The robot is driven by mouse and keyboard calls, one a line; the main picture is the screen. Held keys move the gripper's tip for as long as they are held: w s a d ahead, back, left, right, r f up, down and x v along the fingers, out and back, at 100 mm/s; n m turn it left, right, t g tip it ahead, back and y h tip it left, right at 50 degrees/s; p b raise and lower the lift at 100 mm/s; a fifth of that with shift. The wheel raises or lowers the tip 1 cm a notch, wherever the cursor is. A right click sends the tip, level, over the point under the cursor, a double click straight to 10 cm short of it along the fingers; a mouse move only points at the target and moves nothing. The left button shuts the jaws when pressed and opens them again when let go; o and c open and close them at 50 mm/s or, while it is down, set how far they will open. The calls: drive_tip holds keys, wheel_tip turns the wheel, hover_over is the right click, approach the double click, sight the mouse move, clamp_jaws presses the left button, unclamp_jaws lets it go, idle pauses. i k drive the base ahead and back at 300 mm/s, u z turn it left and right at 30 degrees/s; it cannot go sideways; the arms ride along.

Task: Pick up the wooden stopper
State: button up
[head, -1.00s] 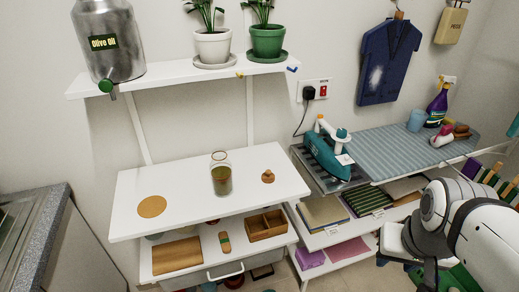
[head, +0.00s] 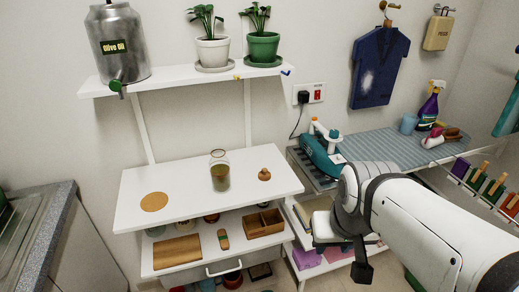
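The wooden stopper (head: 264,175) is small, brown and knobbed. It stands on the right part of the white tabletop, apart from the glass jar (head: 219,172). The jar is clear, holds a greenish-brown content and stands to the left of the stopper with its top seemingly uncovered. My gripper (head: 362,271) shows as a dark shape at the end of my white arm, low and to the right of the table. It is apart from the stopper. Its fingers are too dark and small to tell whether they are open.
A round cork mat (head: 154,202) lies on the left of the white tabletop (head: 190,211). A teal iron (head: 321,150) stands on the ironing surface to the right. The tabletop around the stopper is clear.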

sight(264, 175)
drive_tip(key=z, duration=0.05)
drive_tip(key=i, duration=1)
drive_tip(key=u, duration=0.05)
